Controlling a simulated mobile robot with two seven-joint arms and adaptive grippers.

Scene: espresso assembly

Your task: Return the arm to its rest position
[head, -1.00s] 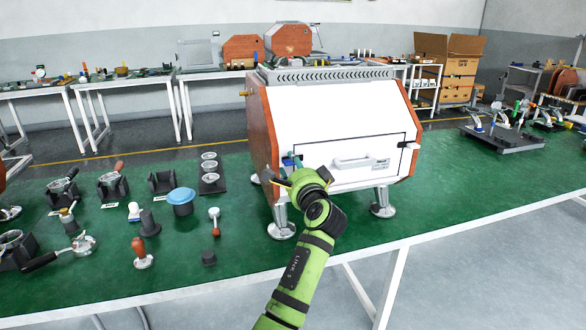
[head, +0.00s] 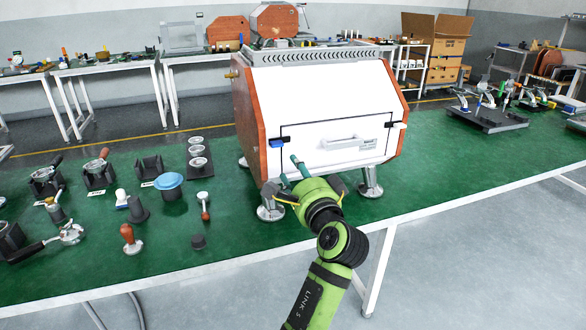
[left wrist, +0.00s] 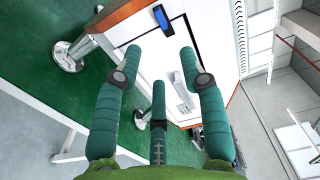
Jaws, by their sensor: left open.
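My left gripper (head: 291,180), with teal fingers on a lime-green arm, is in front of the lower left front of the white espresso machine (head: 320,95). In the left wrist view its three fingers (left wrist: 160,66) are spread, with nothing between them. The machine's front panel (head: 310,155) looks closed, with a handle (head: 345,143) at its middle. A blue and black latch (head: 277,142) is at the panel's left edge; its blue part (left wrist: 163,18) shows beyond the fingertips in the wrist view, apart from them. My right gripper is not in view.
The machine stands on metal feet (head: 271,207) on a green bench (head: 235,235). Portafilters, tampers, a blue-topped cup (head: 169,184) and other small tools stand left of it. The bench's front edge runs below the arm.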

